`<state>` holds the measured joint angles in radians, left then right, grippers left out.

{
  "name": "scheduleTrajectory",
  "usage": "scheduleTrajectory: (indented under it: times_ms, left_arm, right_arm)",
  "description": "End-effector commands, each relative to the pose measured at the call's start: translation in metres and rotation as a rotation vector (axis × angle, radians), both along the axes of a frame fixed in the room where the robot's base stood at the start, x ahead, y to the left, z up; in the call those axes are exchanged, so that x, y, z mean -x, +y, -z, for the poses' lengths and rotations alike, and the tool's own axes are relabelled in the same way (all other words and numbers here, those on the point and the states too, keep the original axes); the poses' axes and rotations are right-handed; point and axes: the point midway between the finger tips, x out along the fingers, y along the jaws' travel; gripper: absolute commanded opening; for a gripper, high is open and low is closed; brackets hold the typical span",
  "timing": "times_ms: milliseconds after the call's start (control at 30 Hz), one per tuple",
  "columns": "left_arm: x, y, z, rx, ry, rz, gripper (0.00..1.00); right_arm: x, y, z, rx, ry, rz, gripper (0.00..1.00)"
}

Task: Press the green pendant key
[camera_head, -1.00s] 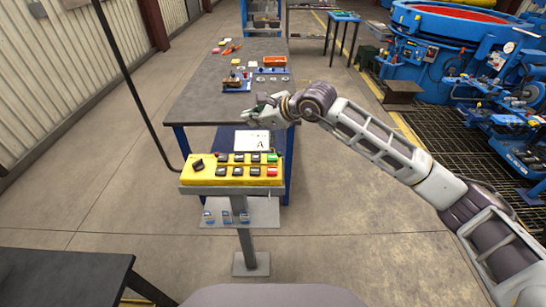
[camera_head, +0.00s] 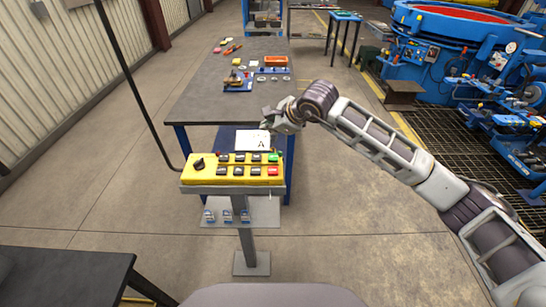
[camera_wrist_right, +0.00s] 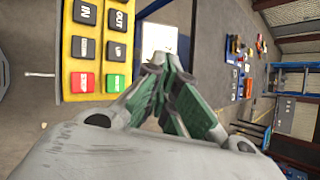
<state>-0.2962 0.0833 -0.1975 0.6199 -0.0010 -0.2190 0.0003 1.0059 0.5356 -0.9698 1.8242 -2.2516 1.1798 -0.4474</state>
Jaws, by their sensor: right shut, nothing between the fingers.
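The yellow pendant box (camera_head: 206,178) stands on a grey post and carries two rows of keys. The green key (camera_head: 273,158) is at the right end of its far row, beside the red key (camera_head: 273,171). In the right wrist view the green key (camera_wrist_right: 116,83) shows clearly, left of the fingers. My right gripper (camera_head: 266,127) is shut and empty, beyond the green key and apart from it. Its fingertips (camera_wrist_right: 158,62) meet in the wrist view. My left gripper is not in view.
A dark workbench (camera_head: 205,100) with small parts stands behind the pendant. A white card marked A (camera_head: 252,140) is just beyond the box. A black cable (camera_head: 130,85) rises at the left.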

Motion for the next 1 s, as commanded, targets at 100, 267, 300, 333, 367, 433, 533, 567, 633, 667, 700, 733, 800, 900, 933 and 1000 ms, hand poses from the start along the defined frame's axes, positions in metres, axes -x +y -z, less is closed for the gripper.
scheduleTrajectory:
  times_ms: [100,267,300,333,367,433,533,567,633,667,700,733,800,900,933,1000]
  left_arm:
    - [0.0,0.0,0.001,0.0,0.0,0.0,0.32]
    - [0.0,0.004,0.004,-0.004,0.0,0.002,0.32]
    - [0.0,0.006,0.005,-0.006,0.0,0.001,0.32]
    - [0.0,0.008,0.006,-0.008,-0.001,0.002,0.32]
    - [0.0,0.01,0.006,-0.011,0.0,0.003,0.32]
    - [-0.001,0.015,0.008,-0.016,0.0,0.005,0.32]
    - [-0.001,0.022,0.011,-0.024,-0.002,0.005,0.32]
    - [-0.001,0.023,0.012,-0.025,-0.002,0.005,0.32]
    - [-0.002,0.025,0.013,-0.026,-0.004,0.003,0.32]
    - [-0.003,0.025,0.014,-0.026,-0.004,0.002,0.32]
    - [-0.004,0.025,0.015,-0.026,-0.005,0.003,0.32]
    - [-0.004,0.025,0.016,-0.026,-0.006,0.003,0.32]
    - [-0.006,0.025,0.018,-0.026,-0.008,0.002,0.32]
    - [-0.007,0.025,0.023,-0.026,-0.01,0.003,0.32]
    - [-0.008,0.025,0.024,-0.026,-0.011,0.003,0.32]
    - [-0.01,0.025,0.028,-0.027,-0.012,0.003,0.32]
  right_arm:
    - [0.0,0.0,0.003,0.0,0.001,0.0,0.0]
    - [0.0,0.0,0.012,0.0,0.002,0.001,0.0]
    - [0.0,0.0,0.015,0.0,0.002,0.001,0.0]
    - [0.0,0.0,0.017,0.0,0.001,0.0,0.0]
    - [0.0,0.0,0.019,0.0,0.001,0.0,0.0]
    - [0.0,0.0,0.025,0.0,0.001,0.0,0.0]
    - [0.0,0.0,0.034,-0.001,0.002,0.001,0.0]
    - [0.0,0.0,0.037,-0.001,0.003,0.0,0.0]
    - [0.0,0.0,0.044,0.0,0.002,0.001,0.0]
    - [0.0,0.0,0.046,0.0,0.001,0.0,0.0]
    - [0.0,0.0,0.05,0.0,0.001,0.0,0.0]
    - [0.0,0.0,0.052,-0.001,0.0,0.001,0.0]
    - [0.0,0.0,0.059,0.0,0.001,0.0,0.0]
    - [0.0,0.0,0.066,-0.001,0.0,0.001,0.0]
    - [0.0,0.0,0.067,-0.001,0.0,0.001,0.0]
    - [0.0,0.0,0.071,-0.001,0.0,0.001,0.0]
